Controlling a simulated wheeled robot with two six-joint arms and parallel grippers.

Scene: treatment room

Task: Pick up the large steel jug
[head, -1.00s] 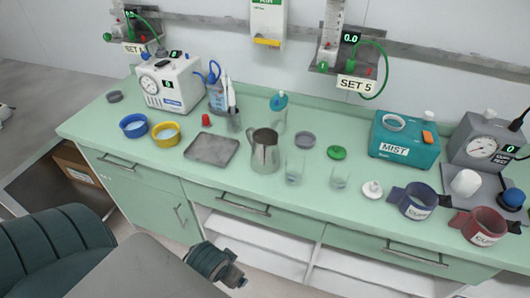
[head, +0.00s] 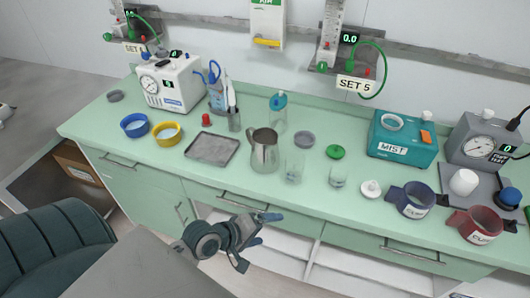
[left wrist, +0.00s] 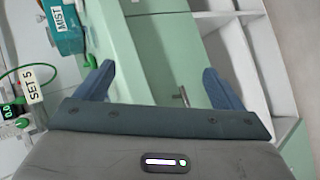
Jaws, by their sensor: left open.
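The large steel jug (head: 264,151) stands upright on the green counter, right of a grey tray, with its handle towards the left. My left gripper (head: 262,228) is in front of the counter, below and apart from the jug, near the drawer fronts. Its fingers are spread and empty. In the left wrist view the open fingers (left wrist: 160,85) point at the counter's front and open shelves; the jug does not show there. My right gripper is in neither view.
The counter's front edge (head: 240,190) lies between my left gripper and the jug.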

